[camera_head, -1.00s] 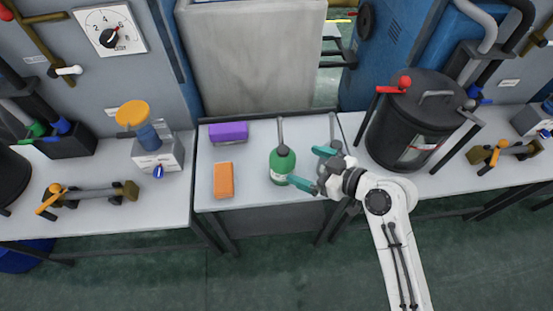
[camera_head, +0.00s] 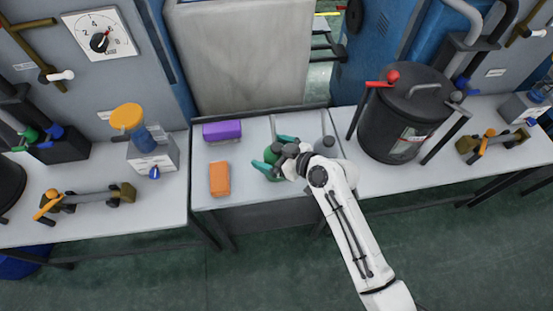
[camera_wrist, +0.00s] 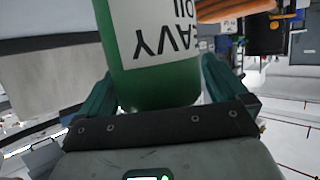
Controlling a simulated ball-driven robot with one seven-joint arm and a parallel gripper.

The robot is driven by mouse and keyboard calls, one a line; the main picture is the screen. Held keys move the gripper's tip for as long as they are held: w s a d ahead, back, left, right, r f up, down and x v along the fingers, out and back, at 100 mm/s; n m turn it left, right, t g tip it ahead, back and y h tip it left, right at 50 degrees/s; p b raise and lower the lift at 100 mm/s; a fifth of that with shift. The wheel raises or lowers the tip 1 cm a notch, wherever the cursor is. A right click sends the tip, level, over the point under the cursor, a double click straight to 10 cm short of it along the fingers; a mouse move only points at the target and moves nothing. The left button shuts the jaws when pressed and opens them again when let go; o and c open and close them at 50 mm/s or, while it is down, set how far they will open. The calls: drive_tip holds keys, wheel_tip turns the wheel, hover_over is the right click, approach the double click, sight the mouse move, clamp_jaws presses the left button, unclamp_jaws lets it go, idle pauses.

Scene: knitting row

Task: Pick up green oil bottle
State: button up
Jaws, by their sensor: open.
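The green oil bottle (camera_head: 274,177) stands on the middle table, partly hidden by my gripper in the head view. In the wrist view the bottle (camera_wrist: 135,85) fills the space between the fingers, its white label reading "HEAVY OIL" upside down, partly cut off. My gripper (camera_head: 272,153) has its teal fingers open, one on each side of the bottle. The fingers also show beside it in the wrist view (camera_wrist: 160,85). I cannot tell whether either finger touches it.
An orange block (camera_head: 219,179) and a purple block (camera_head: 222,130) lie left of the bottle. A grey object (camera_head: 325,143) stands just right, behind my arm. A large black drum (camera_head: 400,125) stands on the right table.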

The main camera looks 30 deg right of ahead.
drive_tip(key=shift+w+f, duration=0.1)
drive_tip(key=c, duration=1.2)
